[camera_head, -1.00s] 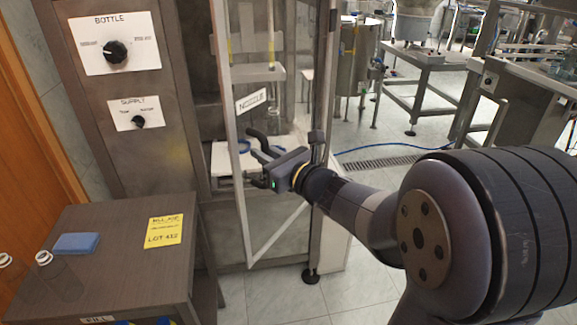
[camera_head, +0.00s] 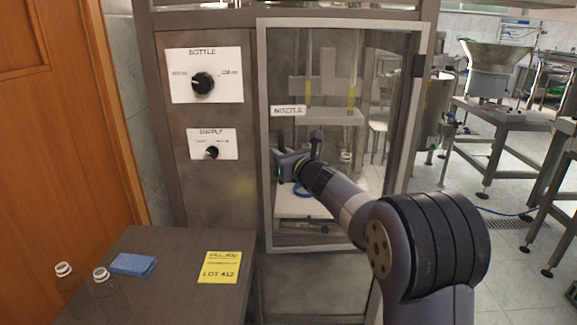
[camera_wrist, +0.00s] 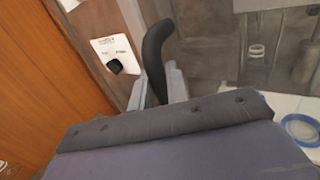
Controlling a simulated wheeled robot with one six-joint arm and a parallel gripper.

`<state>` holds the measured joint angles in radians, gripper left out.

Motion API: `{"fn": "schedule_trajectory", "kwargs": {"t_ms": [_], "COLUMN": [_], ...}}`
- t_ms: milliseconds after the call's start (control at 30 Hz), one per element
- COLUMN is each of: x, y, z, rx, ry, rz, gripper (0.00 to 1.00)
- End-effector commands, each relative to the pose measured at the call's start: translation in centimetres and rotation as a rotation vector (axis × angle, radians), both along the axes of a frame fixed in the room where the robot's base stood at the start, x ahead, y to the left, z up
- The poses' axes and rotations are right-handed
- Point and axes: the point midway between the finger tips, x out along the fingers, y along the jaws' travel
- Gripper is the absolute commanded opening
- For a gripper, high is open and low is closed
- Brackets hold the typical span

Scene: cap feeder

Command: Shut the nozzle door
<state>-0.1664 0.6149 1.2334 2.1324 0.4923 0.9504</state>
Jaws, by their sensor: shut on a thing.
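The nozzle door (camera_head: 262,215) is a clear panel in a grey metal frame, with a NOZZLE label (camera_head: 288,110). It lies across the front of the cabinet opening and looks flush or nearly so; I cannot tell if a thin gap is left at its left edge. My gripper (camera_head: 284,160) is at the left side of the door, below the label. In the wrist view my gripper (camera_wrist: 157,90) is shut on a black curved door handle (camera_wrist: 154,52), whose upper end sticks up between the fingers. The lower part of the handle is hidden.
Left of the door, the cabinet carries a BOTTLE knob (camera_head: 203,83) and a SUPPLY knob (camera_head: 212,152). A low dark table (camera_head: 165,245) stands at front left with bottles, a blue sponge (camera_head: 133,264) and a yellow lot card (camera_head: 219,267).

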Motion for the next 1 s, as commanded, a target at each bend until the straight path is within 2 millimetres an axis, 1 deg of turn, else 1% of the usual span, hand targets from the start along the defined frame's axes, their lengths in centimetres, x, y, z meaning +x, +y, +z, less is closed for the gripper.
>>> {"fn": "schedule_trajectory", "kwargs": {"t_ms": [33, 100, 200, 333, 500, 867, 900, 1000], "x": [0.7, 1.7, 2.8, 3.7, 4.3, 4.4, 4.4, 4.4], "y": [0.4, 0.5, 0.7, 0.8, 0.8, 0.7, 0.7, 0.7], "z": [-0.2, -0.1, -0.1, -0.1, 0.1, 0.3, 0.4, 0.3], "rx": [0.001, 0.0, 0.001, 0.001, 0.001, 0.003, 0.003, 0.002], "ry": [0.0, 0.0, 0.0, 0.001, -0.002, -0.004, -0.005, -0.003], "rz": [-0.018, -0.045, -0.074, -0.1, -0.116, -0.121, -0.121, -0.121], "gripper": [0.0, 0.0, 0.0, 0.0, 0.0, 0.0, 0.18, 0.26]}}
